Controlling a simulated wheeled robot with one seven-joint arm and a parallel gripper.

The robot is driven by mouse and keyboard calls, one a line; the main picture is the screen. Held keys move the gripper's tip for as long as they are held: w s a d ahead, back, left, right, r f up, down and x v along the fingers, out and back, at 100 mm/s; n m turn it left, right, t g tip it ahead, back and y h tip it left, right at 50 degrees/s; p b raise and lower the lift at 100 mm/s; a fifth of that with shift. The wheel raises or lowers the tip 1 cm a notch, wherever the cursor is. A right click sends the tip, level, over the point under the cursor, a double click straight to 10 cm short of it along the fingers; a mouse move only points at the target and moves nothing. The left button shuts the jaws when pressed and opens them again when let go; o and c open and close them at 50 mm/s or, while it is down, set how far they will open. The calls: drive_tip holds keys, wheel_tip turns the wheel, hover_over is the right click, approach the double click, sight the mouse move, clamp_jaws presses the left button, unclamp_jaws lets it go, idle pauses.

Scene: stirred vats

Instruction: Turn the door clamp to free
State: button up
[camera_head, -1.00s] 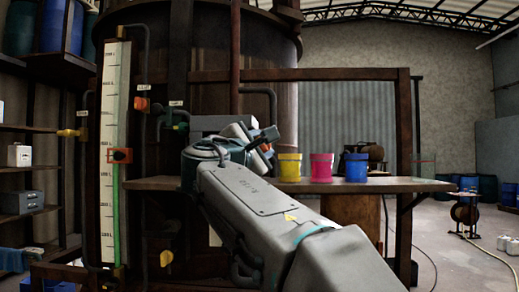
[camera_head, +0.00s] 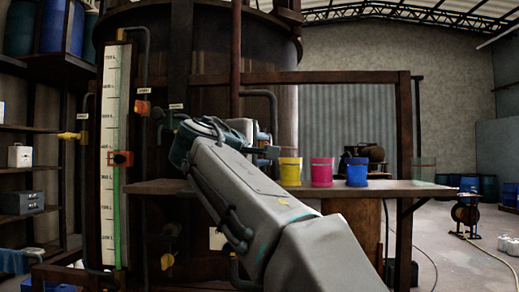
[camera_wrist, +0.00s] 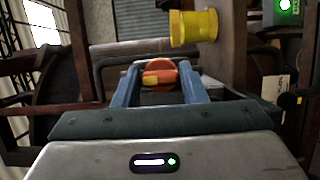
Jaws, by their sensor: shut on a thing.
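An orange round knob with a yellow bar on its face (camera_wrist: 160,75), which I take for the door clamp, sits between my fingertips in the wrist view. My gripper (camera_wrist: 160,88) has blue fingers closed on the knob's two sides. A dark pipe or bar runs behind it. In the head view my gripper is left of the yellow cup, above the bench, mostly hidden behind my own arm. The clamp cannot be made out there.
A bench (camera_head: 405,186) holds a yellow cup (camera_head: 290,171), a pink cup (camera_head: 322,172), a blue cup (camera_head: 357,171) and a clear glass (camera_head: 424,170). A tall gauge (camera_head: 116,130) and valves stand left. The large vat (camera_head: 140,60) stands behind.

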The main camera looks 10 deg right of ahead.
idle(0.4)
drive_tip(key=o, duration=1)
drive_tip(key=shift+s, duration=0.1)
drive_tip(key=b+v, duration=0.2)
drive_tip(key=v, duration=1.1)
drive_tip(key=shift+s+a, duration=0.25)
